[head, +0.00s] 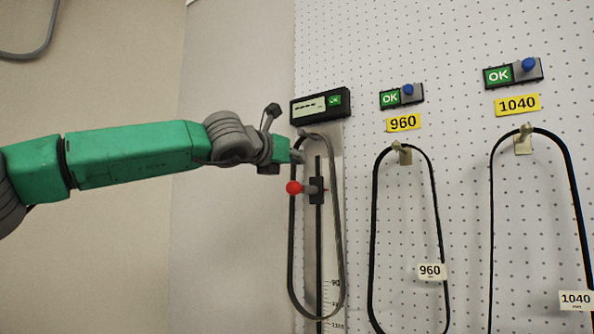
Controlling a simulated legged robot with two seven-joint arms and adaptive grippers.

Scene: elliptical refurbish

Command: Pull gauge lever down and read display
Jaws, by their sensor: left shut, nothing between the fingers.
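The gauge on the pegboard has a vertical slotted rail with a scale at its lower end. Its lever is a red ball knob (294,188) on a dark slider (317,190), high on the rail. A black belt (341,250) hangs in a loop around the rail. The display (320,106) above shows a faint dashed line and a green OK field. My left gripper (297,156) is shut and empty, just above the red knob and apart from it in the picture; its depth to the knob is hard to tell. My right gripper is not in view.
To the right, belts hang on hooks under yellow labels 960 (403,122) and 1040 (517,105). Above each label is a green OK panel with a blue button (408,90). The wall left of the pegboard is bare.

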